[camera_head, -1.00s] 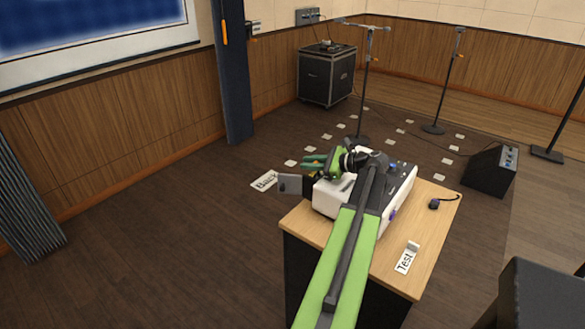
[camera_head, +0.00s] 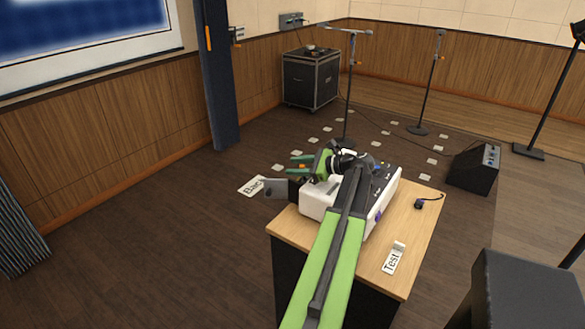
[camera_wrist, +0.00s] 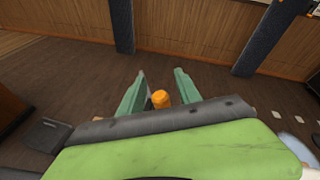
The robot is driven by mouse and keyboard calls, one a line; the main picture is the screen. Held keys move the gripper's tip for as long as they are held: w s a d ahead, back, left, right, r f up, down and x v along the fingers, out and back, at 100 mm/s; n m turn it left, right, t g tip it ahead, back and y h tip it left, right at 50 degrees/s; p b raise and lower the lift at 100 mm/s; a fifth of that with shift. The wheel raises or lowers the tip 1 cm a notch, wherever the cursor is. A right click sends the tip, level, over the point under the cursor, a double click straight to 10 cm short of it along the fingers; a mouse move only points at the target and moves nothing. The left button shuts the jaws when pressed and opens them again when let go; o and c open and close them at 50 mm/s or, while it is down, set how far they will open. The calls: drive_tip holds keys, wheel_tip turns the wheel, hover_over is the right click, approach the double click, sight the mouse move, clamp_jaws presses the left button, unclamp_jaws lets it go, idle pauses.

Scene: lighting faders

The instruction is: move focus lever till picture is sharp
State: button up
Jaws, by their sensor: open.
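A white projector (camera_head: 316,203) stands on a small wooden table. Its focus lever seems to be the piece with an orange knob (camera_wrist: 160,98), which shows between my fingers in the wrist view. A small orange spot also shows between the fingers in the head view. My gripper (camera_head: 302,163) is open, with its green fingers on either side of the knob, at the projector's far left end. I cannot tell whether a finger touches it. The wall screen (camera_head: 80,35) at top left shows a blurred blue picture, partly cut off by the frame.
The wooden table (camera_head: 415,240) also holds a "Test" card (camera_head: 393,260) and a small black corded object (camera_head: 420,203). A grey plate (camera_head: 275,188) sits by the projector's left end. Microphone stands, a black case (camera_head: 310,80) and a monitor speaker (camera_head: 473,168) stand behind. Floor at left is clear.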

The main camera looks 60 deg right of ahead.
drive_tip(key=p+v, duration=0.4)
drive_tip(key=v, duration=1.2)
drive_tip(key=shift+p, duration=0.3)
drive_tip(key=shift+s, duration=0.3)
